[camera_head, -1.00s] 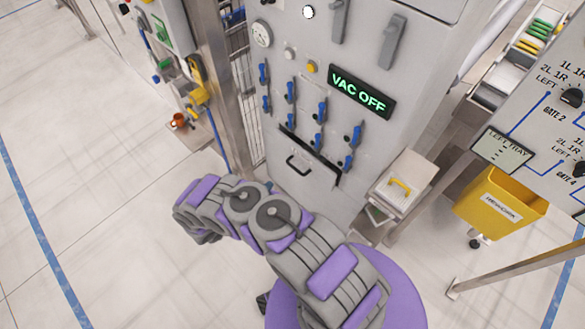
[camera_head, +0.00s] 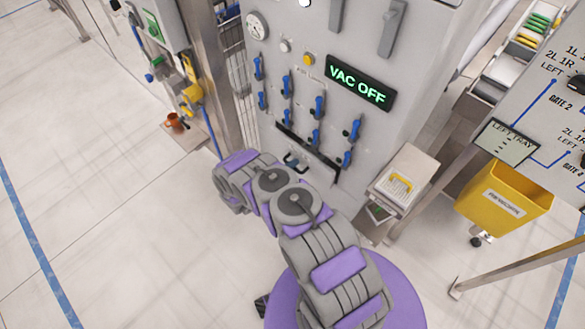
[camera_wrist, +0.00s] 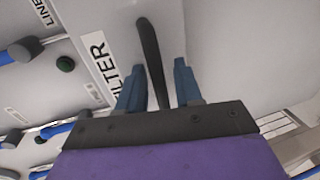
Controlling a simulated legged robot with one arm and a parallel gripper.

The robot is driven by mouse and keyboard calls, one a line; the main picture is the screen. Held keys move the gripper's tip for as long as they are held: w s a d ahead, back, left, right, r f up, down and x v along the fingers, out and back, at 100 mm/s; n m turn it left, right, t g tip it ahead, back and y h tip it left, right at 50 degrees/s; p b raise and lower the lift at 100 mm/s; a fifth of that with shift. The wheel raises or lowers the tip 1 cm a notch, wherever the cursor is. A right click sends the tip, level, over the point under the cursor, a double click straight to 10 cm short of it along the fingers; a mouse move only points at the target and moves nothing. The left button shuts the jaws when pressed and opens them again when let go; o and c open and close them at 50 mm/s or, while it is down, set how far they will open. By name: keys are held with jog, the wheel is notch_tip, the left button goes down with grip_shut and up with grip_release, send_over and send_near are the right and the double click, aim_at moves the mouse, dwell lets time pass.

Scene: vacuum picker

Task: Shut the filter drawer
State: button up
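The filter drawer (camera_head: 315,170) is low on the front of the grey machine, with a dark gap along its top edge. In the wrist view its pale front (camera_wrist: 215,50) carries a "FILTER" label and a black bar handle (camera_wrist: 149,45). My gripper (camera_wrist: 158,85) has two blue-grey fingers set apart, one on each side of the handle's near end. Gaps show between the fingers and the bar, so it is open. In the head view my arm hides most of the gripper and the drawer's lower part.
Blue valve levers (camera_head: 317,105) sit just above the drawer, under a "VAC OFF" display (camera_head: 360,83). A pale box with a yellow handle (camera_head: 408,172) and a yellow bin (camera_head: 505,200) stand to the right.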

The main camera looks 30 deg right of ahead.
jog(key=shift+d, duration=0.15)
grip_shut()
dwell(0.5)
